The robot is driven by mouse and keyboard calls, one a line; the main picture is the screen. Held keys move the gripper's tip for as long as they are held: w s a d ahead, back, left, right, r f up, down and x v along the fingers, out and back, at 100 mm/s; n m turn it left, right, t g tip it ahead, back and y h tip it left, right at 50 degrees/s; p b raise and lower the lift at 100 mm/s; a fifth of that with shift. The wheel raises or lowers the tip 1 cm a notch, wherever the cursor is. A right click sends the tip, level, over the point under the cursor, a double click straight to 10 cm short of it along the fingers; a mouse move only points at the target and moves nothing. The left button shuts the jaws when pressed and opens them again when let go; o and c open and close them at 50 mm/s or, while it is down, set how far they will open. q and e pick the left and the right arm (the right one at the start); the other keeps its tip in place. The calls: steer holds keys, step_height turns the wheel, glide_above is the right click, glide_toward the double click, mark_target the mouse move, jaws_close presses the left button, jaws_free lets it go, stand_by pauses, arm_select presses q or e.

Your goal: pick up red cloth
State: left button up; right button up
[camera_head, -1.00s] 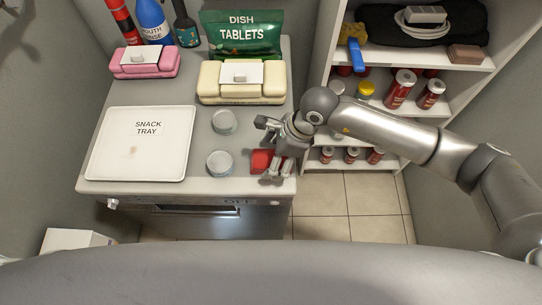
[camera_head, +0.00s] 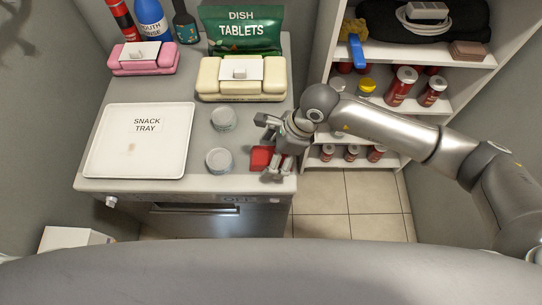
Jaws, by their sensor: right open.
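The red cloth (camera_head: 261,157) lies on the counter near its front right corner, partly hidden by my right gripper. My right gripper (camera_head: 277,175) is open, with its fingers over and beside the right part of the cloth. I cannot tell whether the fingers touch it. My left gripper does not show.
Two round grey containers, one at the back (camera_head: 223,118) and one in front (camera_head: 219,160), stand left of the cloth. A white snack tray (camera_head: 107,160) lies further left. Wipes packs and a green dish tablets bag (camera_head: 241,45) stand behind. A shelf (camera_head: 482,76) is at the right.

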steer(key=c, duration=1.1)
steer(key=shift+r+p, duration=0.3)
steer(key=shift+p, duration=0.25)
steer(key=shift+w+r+b, duration=0.1)
steer(key=shift+r+b, duration=0.85)
steer(key=shift+b, duration=0.2)
steer(key=s+a+r+b, duration=0.4)
steer(key=s+r, duration=0.7)
steer(key=s, duration=0.2)
steer(key=shift+s+a, duration=0.25)
